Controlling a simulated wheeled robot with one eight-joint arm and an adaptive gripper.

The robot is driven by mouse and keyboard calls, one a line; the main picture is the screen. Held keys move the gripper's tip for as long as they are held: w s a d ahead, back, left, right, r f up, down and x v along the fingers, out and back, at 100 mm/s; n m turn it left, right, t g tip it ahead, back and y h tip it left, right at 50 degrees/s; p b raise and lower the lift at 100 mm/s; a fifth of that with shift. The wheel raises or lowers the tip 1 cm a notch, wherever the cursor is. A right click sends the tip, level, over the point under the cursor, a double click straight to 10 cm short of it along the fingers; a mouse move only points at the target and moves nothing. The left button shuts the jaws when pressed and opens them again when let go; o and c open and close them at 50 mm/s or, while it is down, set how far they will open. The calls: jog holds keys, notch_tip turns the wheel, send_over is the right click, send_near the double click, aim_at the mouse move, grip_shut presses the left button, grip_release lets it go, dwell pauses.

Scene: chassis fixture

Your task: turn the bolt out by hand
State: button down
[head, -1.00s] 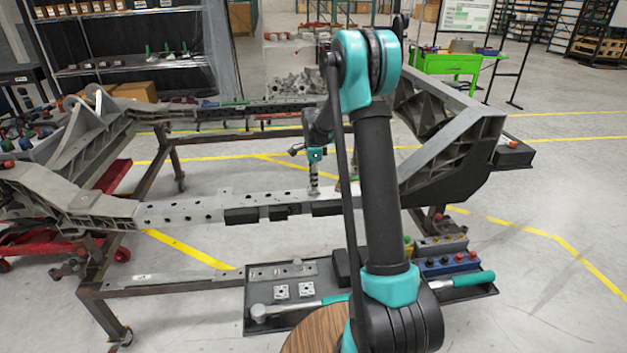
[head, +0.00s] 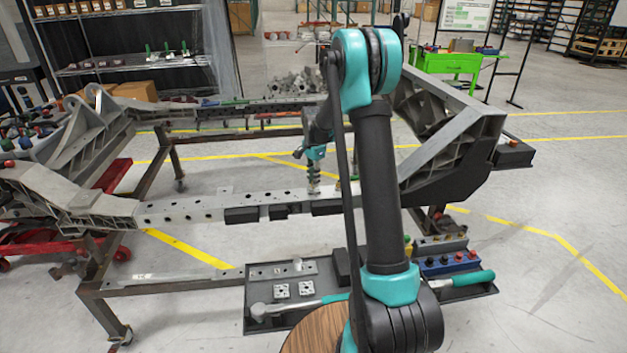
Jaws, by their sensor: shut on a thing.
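The chassis frame's near rail (head: 180,210) is a grey beam with a row of holes. My gripper (head: 313,184) points straight down onto this rail, right of its middle. It is shut on the bolt at the rail's top face. The bolt is too small, and too covered by the fingers, to tell its head or how far it stands out. My arm hides the part of the rail just right of the gripper.
A black tray (head: 254,327) below the rail holds a teal-handled wrench (head: 300,306), metal blocks (head: 281,290) and a blue holder (head: 447,266) with coloured knobs. Dark blocks (head: 242,215) sit on the rail's near side. A far rail (head: 240,112) runs behind; the space between rails is open.

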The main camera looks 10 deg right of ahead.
jog(key=shift+n, duration=0.8)
jog(key=shift+r, duration=3)
